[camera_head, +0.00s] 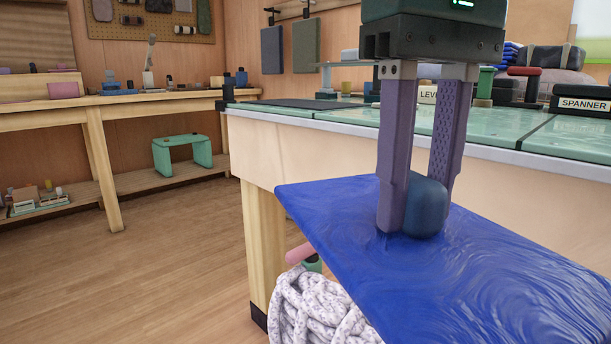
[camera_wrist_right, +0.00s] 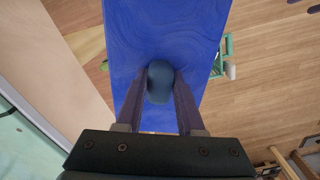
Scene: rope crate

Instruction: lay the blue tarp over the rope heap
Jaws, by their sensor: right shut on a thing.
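The blue tarp (camera_head: 500,275) looks like a flat, stiff sheet with swirled creases and a dark blue rounded grip block on top. My right gripper (camera_head: 418,207) points down and is shut on that block, one purple finger on each side. In the right wrist view the tarp (camera_wrist_right: 160,25) stretches out beyond the gripper (camera_wrist_right: 160,85). The rope heap (camera_head: 312,312), thick white speckled coils, shows at the bottom, below the tarp's left edge. The tarp hides the rest of it. I cannot tell whether they touch. My left gripper is not in view.
A green-topped workbench (camera_head: 350,117) stands just behind the tarp, with labelled bins and tools on it. A pink cylinder (camera_head: 299,253) shows beside the rope, partly hidden. Another wooden bench (camera_head: 120,98) runs along the left. The wooden floor (camera_head: 170,280) at left is clear.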

